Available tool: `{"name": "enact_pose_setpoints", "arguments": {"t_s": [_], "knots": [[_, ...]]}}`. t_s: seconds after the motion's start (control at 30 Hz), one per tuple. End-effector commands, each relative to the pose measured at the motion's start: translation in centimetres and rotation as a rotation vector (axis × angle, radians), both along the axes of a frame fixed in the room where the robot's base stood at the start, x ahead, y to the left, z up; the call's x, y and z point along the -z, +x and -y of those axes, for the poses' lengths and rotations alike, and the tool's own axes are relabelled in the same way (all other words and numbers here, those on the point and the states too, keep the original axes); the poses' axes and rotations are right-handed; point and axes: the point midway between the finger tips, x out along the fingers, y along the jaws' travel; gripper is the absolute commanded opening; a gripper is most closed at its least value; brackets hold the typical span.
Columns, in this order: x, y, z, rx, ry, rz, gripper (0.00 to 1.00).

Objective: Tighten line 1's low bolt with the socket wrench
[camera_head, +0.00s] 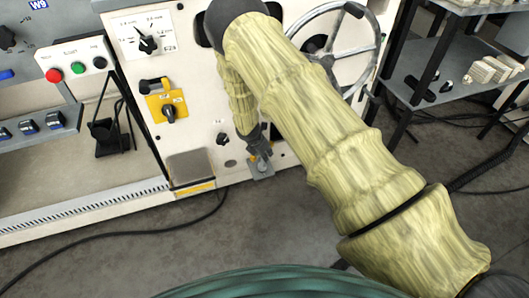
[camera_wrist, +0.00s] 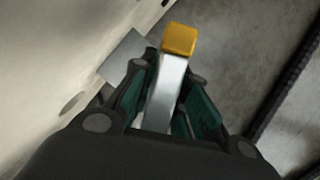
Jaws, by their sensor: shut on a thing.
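My gripper (camera_head: 257,143) is low at the front of the cream machine, just above a small grey foot plate (camera_head: 262,173) at its base. In the wrist view my gripper (camera_wrist: 168,72) is shut on a silver bar with a yellow block at its far end, which looks like the socket wrench (camera_wrist: 164,97). A flat grey plate (camera_wrist: 122,57) shows beside the fingers. I cannot make out the low bolt; the gripper and wrench may hide it. I cannot tell whether the wrench sits on a bolt.
The cream machine panel (camera_head: 190,60) carries a yellow switch (camera_head: 168,106), a dial (camera_head: 147,43) and a handwheel (camera_head: 342,12). A dark shelf (camera_head: 425,70) stands right. A black cable (camera_head: 110,230) crosses the grey floor, which is otherwise open in front.

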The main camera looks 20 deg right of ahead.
Motion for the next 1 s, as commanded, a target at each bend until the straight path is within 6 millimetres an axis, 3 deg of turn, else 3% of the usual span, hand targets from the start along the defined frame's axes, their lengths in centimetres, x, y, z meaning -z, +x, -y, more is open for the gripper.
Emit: {"name": "enact_pose_setpoints", "arguments": {"t_s": [0.13, 0.4, 0.63, 1.0], "knots": [[-0.05, -0.10, 0.09, 0.088, 0.001, 0.001, 0.00], [-0.02, -0.10, 0.12, 0.105, -0.001, 0.000, 0.00], [-0.02, -0.25, 0.19, 0.282, 0.000, 0.002, 0.00], [0.08, -0.40, 0.21, 0.348, 0.000, 0.001, 0.00]]}}
